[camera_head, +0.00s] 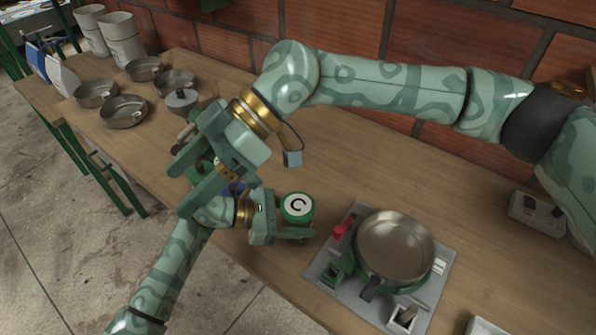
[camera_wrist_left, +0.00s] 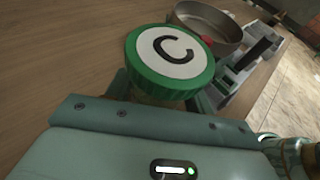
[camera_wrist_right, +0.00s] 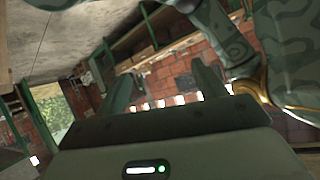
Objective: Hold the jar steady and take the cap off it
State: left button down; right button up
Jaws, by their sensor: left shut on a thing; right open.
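The jar's green cap (camera_head: 297,206) has a white top marked with a black C. It sits on the jar and also fills the top middle of the left wrist view (camera_wrist_left: 172,60). The jar's body is mostly hidden under the cap and behind the fingers. My left gripper (camera_head: 292,235) is shut on the jar, which stands upright at the table's near side. My right gripper (camera_head: 182,185) is open and empty, left of the jar and above my left forearm. In the right wrist view its fingers (camera_wrist_right: 165,85) are apart with only the room beyond.
A stove plate (camera_head: 330,268) with a metal pan (camera_head: 395,245) and a red lever (camera_head: 343,226) lies just right of the jar. Several metal bowls (camera_head: 124,111) and white canisters (camera_head: 122,38) stand at the far left. A switch box (camera_head: 536,212) is at the right. The table middle is clear.

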jog(key=w+a+r+m+t+y, duration=0.4)
jog(key=w+a+r+m+y, duration=0.15)
jog(key=r+m+y, duration=0.3)
jog(key=w+d+f+m+t+h, duration=0.25)
jog(key=w+m+t+h, duration=0.25)
jog(key=w+m+t, duration=0.75)
jog(key=m+g+h, duration=0.9)
jog(key=g+h, duration=0.1)
jog(key=h, duration=0.4)
send_over(298, 204)
jog(key=shift+y, duration=0.25)
jog(key=f, duration=1.5)
jog(key=shift+s+a+f, duration=0.1)
jog(key=shift+s+a, duration=0.05)
jog(key=shift+a, duration=0.05)
jog(key=shift+d+f, duration=0.2)
jog(key=shift+f, duration=0.05)
notch_tip(298, 204, down, 7)
jog(key=shift+f, duration=0.2)
jog(key=shift+c, duration=0.3)
